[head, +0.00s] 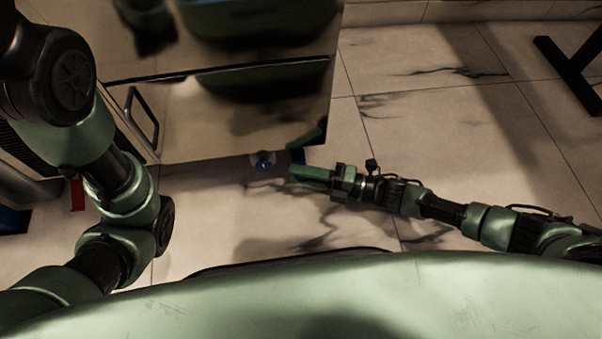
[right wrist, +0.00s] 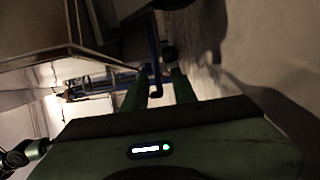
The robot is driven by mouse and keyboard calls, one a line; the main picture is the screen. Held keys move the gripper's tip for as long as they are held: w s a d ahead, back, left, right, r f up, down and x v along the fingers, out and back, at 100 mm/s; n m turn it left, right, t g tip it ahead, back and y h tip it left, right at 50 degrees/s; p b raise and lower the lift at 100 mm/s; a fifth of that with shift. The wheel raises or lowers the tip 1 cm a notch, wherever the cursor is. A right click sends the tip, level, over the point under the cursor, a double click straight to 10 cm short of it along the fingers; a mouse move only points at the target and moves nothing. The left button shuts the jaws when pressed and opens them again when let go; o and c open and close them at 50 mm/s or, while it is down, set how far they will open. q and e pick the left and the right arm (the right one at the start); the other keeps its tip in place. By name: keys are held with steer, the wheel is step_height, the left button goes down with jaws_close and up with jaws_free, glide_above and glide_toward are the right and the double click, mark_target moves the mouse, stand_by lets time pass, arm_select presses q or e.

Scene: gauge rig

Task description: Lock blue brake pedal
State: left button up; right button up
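A small blue pedal (head: 263,162) shows low at the front edge of the cart in the head view, near the floor. In the right wrist view, blue parts (right wrist: 153,42) show around and between my fingers, by a dark round wheel (right wrist: 170,53); which part is the pedal itself is hard to tell. My right gripper (head: 291,172) is just right of the pedal in the head view, pointing left. Its two green fingers stand apart with nothing clearly held between them in the right wrist view (right wrist: 159,76). My left arm is at the left; its gripper is not in view.
Tiled marble floor (head: 440,120) is open to the right. A black stand leg (head: 570,75) is at the upper right.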

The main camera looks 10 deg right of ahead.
jaws_close()
stand_by(1.4)
